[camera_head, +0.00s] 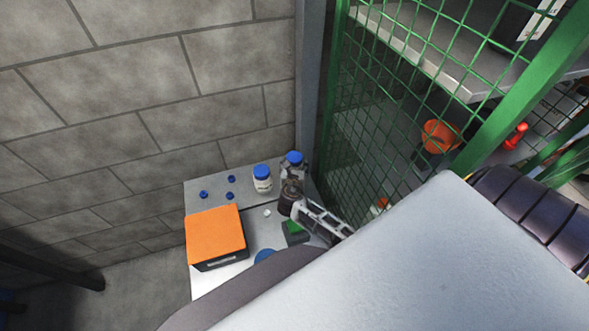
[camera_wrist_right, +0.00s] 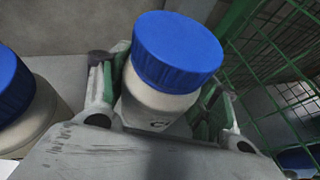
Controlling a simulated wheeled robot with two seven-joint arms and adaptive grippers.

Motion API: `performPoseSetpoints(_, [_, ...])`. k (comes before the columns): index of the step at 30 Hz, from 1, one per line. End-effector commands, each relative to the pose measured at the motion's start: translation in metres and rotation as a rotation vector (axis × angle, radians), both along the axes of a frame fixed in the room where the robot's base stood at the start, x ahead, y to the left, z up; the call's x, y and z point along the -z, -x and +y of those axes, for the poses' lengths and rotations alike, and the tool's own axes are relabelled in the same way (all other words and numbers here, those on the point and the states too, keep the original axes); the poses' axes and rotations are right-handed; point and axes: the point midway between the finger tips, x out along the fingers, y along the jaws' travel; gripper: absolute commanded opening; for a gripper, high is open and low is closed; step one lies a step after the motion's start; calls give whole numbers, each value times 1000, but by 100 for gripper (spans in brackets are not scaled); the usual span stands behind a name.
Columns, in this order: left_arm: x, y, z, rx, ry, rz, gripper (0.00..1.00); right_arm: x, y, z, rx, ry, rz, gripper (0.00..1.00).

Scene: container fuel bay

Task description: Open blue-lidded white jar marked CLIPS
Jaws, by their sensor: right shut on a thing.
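A white jar with a ribbed blue lid (camera_head: 294,158) stands at the back right of the grey table. In the right wrist view its lid (camera_wrist_right: 178,48) is on, and the label on its white body (camera_wrist_right: 150,104) shows a "C", the rest being hidden. My right gripper (camera_head: 293,174) is shut on this jar's body, with a finger on each side below the lid, as the wrist view (camera_wrist_right: 160,84) shows. A second blue-lidded white jar (camera_head: 262,179) stands just left of it and shows at the left edge of the wrist view (camera_wrist_right: 14,100). My left gripper is not in view.
An orange-topped box (camera_head: 215,232) fills the table's left front. A green object (camera_head: 294,231) is under my arm. Green mesh (camera_head: 375,130) borders the right, a block wall (camera_head: 150,90) the back.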

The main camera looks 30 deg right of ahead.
Motion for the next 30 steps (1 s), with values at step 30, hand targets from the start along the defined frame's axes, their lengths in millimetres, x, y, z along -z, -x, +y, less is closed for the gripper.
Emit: performPoseSetpoints(30, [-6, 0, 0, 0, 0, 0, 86, -73, 0, -1, 1, 1, -1, 26])
